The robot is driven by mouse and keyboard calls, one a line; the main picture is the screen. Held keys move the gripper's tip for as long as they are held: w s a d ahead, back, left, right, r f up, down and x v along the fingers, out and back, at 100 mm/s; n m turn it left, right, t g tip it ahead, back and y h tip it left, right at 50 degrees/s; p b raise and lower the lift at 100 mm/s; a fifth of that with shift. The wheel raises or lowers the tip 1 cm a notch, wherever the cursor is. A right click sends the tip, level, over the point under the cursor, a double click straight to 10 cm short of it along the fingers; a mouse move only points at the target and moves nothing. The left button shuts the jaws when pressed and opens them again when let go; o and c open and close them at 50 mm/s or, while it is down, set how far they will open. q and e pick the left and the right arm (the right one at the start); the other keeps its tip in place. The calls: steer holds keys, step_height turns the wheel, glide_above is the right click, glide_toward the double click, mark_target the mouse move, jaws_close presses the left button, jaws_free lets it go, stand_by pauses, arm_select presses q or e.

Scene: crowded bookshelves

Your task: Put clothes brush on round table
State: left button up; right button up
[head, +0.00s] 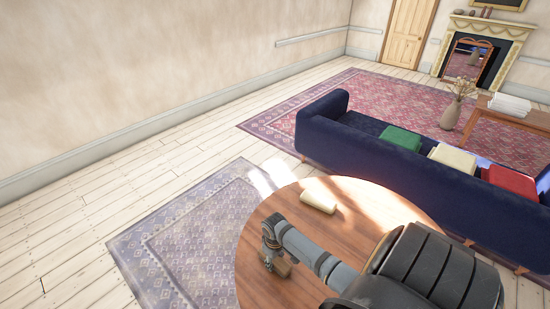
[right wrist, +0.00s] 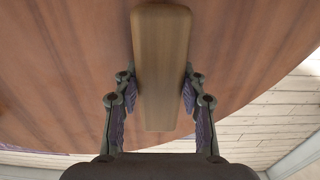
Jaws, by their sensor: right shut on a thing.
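The round table (head: 375,197) has a brown wooden top and stands at the lower middle of the head view; its top also fills much of the right wrist view (right wrist: 60,60). My right gripper (head: 272,262) is over the table's left part. It is shut on a brown wooden block, which I take for the clothes brush (head: 284,268). In the right wrist view the brush (right wrist: 160,70) sits between both fingers, its long side pointing away from the palm. Its bristles are not visible. I cannot tell whether it touches the tabletop. My left gripper is not in view.
A small cream block (head: 318,201) lies on the table's far side. A dark blue sofa (head: 390,160) with green, cream and red cushions stands beyond the table. A patterned rug (head: 190,240) lies left of it. The tabletop between block and gripper is clear.

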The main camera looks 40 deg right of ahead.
steer(key=shift+f, duration=0.1)
steer(key=o, duration=1.3)
steer(key=shift+c, duration=0.2)
step_height(320, 180, up, 12)
steer(key=p, duration=0.1)
